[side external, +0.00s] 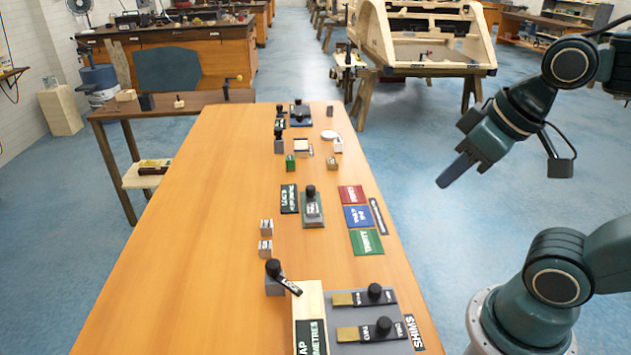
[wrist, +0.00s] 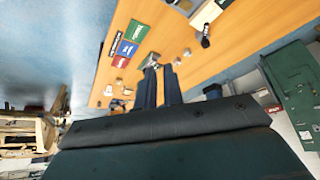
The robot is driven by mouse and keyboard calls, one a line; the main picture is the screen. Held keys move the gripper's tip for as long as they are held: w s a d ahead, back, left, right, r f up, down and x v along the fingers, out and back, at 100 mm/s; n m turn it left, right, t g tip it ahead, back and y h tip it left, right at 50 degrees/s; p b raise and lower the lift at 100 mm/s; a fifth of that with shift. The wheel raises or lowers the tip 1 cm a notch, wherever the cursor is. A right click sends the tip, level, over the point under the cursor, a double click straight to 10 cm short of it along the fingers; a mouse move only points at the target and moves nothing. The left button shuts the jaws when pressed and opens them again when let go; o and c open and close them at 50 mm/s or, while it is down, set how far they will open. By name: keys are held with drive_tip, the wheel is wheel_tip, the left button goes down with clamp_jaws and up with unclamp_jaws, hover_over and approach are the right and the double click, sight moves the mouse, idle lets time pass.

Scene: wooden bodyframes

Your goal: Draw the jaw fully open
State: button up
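My gripper (side external: 455,172) hangs in the air to the right of the table, above the floor and apart from everything. In the wrist view its two dark blue fingers (wrist: 160,82) show a narrow gap with nothing between them. No part is plainly marked as a jaw. At the table's near end, a grey block with a black knob (side external: 274,286) stands beside a wooden board (side external: 307,300) with a partly cut-off millimetres label. A grey panel (side external: 345,303) beside it carries two knobbed black slides with brass ends.
Red (side external: 353,195), blue (side external: 358,216) and green (side external: 366,242) labelled plates lie along the right edge of the wooden table (side external: 190,250). Several small blocks and knobbed fixtures stand further back. The table's left half is clear.

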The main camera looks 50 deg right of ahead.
drive_tip(key=o, duration=0.7)
drive_tip(key=shift+w+r, duration=0.2)
drive_tip(key=shift+w, duration=0.05)
drive_tip(key=shift+o, duration=0.3)
drive_tip(key=shift+w+r, duration=0.2)
drive_tip(key=shift+w, duration=0.1)
drive_tip(key=w+d+r+g, duration=0.2)
drive_tip(key=w+r, duration=0.2)
drive_tip(key=w, duration=0.7)
drive_tip(key=g, duration=0.4)
hover_over(311, 187)
wheel_tip(311, 187, down, 17)
drive_tip(key=shift+w+f, duration=0.1)
drive_tip(key=shift+f, duration=0.05)
drive_tip(key=shift+f, duration=0.15)
wheel_tip(311, 187, down, 14)
drive_tip(key=shift+r, duration=0.2)
